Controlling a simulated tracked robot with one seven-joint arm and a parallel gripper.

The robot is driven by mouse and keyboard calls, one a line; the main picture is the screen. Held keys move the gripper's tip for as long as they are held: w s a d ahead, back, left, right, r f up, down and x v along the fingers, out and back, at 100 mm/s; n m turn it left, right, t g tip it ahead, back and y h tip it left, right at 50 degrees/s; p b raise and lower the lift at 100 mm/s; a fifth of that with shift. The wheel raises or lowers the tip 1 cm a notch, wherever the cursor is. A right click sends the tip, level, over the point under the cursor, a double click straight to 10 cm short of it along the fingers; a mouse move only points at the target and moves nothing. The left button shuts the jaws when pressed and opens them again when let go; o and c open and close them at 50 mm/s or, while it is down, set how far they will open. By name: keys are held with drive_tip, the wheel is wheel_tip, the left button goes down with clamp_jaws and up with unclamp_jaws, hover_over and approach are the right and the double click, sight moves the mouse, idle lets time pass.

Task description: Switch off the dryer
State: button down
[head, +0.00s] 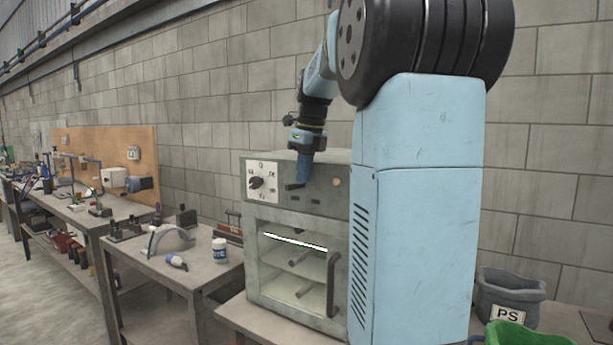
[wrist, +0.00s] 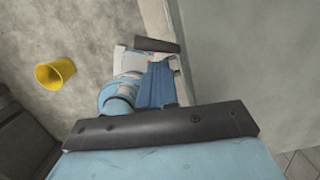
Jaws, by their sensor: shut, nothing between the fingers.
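The dryer (head: 298,200) is a worn grey metal box on a table in the head view. A black rotary knob (head: 257,183) sits on a white marked plate at the upper left of its front. The knob's exact setting is too small to read. A bright strip (head: 295,242) glows behind the door window. My gripper (head: 298,184) is shut and empty, pointing down in front of the control panel, to the right of the knob and apart from it. In the wrist view, blue and dark parts of my arm fill the middle; the knob cannot be made out there.
The dryer's door has a dark vertical handle (head: 333,285) at its right. A bench with a white jar (head: 219,250) stands to the left. A grey bin (head: 508,298) and a green container (head: 527,335) are at the right. A yellow bucket (wrist: 55,73) is on the floor.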

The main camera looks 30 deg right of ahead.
wheel_tip(320, 180, up, 9)
drive_tip(key=s, duration=0.1)
drive_tip(key=shift+s+d, duration=0.15)
drive_tip(key=shift+s, duration=0.1)
drive_tip(key=shift+f, duration=0.1)
idle(0.4)
drive_tip(key=s+a+f+n+t, duration=0.2)
drive_tip(key=s+a+f+n, duration=0.6)
drive_tip(key=s+f+n, duration=0.3)
drive_tip(key=s+a+f+n+t, duration=0.1)
drive_tip(key=s+a+f+n, duration=0.8)
drive_tip(key=n, duration=1.1)
wheel_tip(320, 180, down, 2)
drive_tip(key=shift+s+a+f+n+t+h, duration=0.1)
drive_tip(key=shift+s+a+n+t+h, duration=0.25)
drive_tip(key=shift+s, duration=0.75)
drive_tip(key=shift+d, duration=0.1)
